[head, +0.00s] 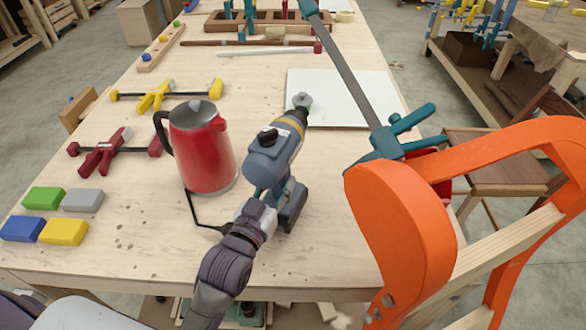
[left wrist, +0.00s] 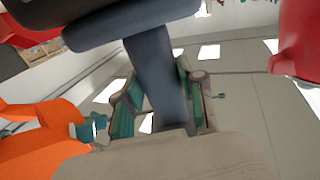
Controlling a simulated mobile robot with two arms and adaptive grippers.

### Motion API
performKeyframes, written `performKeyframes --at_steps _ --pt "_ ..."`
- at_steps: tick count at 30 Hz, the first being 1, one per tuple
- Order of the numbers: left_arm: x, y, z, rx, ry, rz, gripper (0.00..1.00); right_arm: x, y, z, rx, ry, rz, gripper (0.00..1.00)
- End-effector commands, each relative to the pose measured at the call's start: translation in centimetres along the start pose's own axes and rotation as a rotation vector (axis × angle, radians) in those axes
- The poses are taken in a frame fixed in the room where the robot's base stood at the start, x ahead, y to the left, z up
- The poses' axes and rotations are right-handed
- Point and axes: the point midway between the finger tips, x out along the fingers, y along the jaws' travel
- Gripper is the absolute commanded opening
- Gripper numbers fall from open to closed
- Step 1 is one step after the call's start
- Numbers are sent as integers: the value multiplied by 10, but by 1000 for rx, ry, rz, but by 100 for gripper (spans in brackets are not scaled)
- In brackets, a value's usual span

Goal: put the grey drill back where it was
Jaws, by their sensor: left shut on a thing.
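The grey drill (head: 272,160) is blue-grey with a yellow band behind its chuck, which points toward the far side of the workbench. My left gripper (head: 258,212) is shut on its handle, close to the red kettle. I cannot tell whether the drill's base touches the bench top. In the left wrist view the drill's dark grip (left wrist: 155,75) fills the middle, with its wide dark part at the top edge. The gripper's fingertips are partly hidden by the drill. My right gripper is not in view.
The red kettle (head: 203,148) stands just left of the drill. A white board (head: 350,98) lies beyond it. An orange chair frame (head: 405,220) with a teal clamp (head: 385,140) stands at the right. Coloured blocks (head: 64,232) and clamps lie at left. The front bench top is mostly bare.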

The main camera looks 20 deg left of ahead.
Motion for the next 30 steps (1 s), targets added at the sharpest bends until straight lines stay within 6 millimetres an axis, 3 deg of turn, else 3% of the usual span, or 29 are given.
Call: performKeyframes --at_steps 9,15,23,30 --pt "107 -16 -26 19 16 32 0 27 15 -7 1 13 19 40" --pt "155 -32 -55 29 11 26 0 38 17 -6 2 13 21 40" --pt "180 -44 -73 32 3 15 0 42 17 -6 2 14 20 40" --pt "181 -46 -39 30 -2 14 0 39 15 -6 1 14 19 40"
